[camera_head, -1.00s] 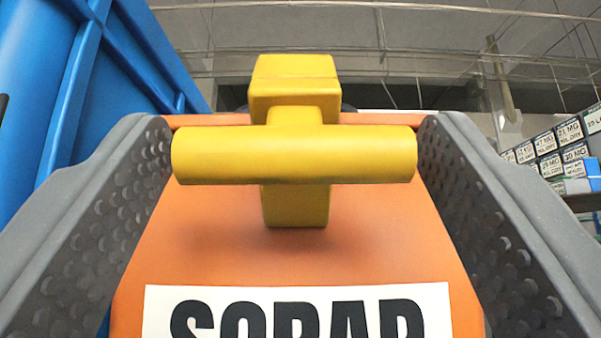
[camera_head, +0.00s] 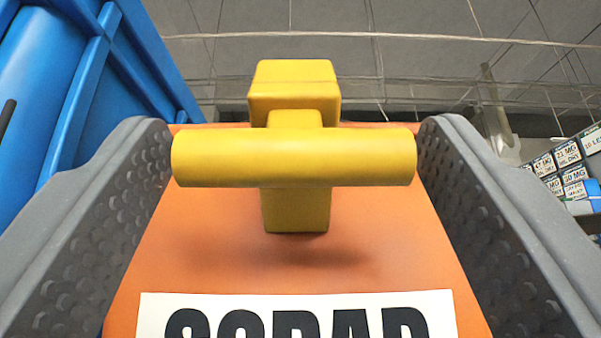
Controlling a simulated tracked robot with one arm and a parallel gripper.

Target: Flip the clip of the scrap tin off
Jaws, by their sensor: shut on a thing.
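The scrap tin (camera_head: 210,255) is an orange body with a white label in black letters, cut off by the bottom edge of the view. Its yellow clip (camera_head: 293,157) has a horizontal round bar across the middle, a stem below it against the orange face, and a block above and behind. My gripper (camera_head: 295,150) has two grey fingers with dimpled inner faces, one on each side. The fingers are shut on the two ends of the clip's bar. The tin's back and lower part are hidden.
A large blue ribbed container (camera_head: 75,95) stands close on the left. Shelves with labelled boxes (camera_head: 570,165) are at the far right. A dark ceiling with thin beams fills the background above the clip.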

